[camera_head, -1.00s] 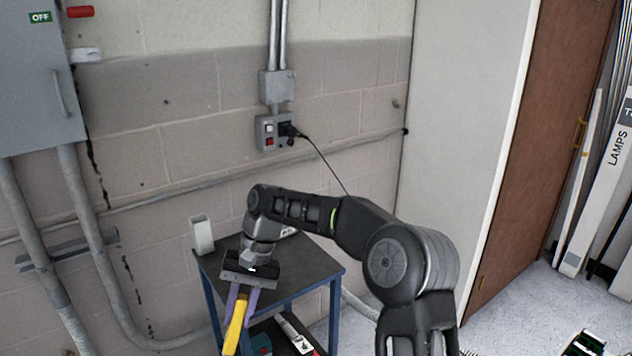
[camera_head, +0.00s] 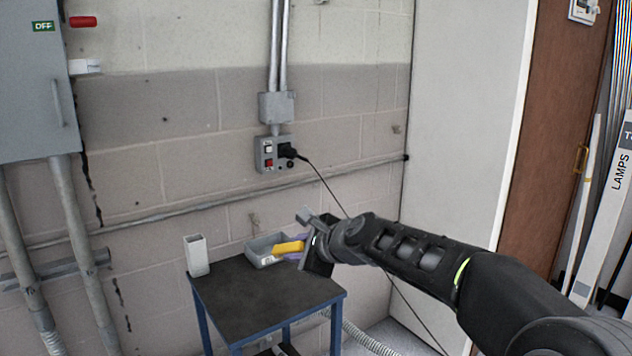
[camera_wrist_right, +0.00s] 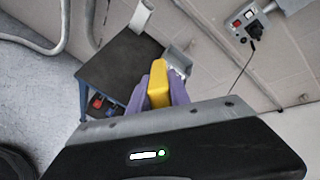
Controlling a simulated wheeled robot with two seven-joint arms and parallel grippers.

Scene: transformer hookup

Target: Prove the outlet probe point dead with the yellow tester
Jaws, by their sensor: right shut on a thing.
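The yellow tester (camera_head: 288,247) is held between the purple fingers of my right gripper (camera_head: 296,246), above the back right of the small table. In the right wrist view the tester (camera_wrist_right: 159,84) stands between the two purple fingers (camera_wrist_right: 160,95), which are shut on it. The outlet box (camera_head: 271,154) is on the wall above, apart from the tester. It has a red switch (camera_head: 268,163) and a black plug with a cord (camera_head: 288,151). The probe point is too small to tell. The outlet also shows in the right wrist view (camera_wrist_right: 246,22). My left gripper is not in view.
The dark-topped table (camera_head: 250,300) with blue legs carries a white upright holder (camera_head: 197,255) and a grey tray (camera_head: 259,252). The cord hangs from the plug behind my right arm. A grey cabinet marked OFF (camera_head: 30,90) is at the left.

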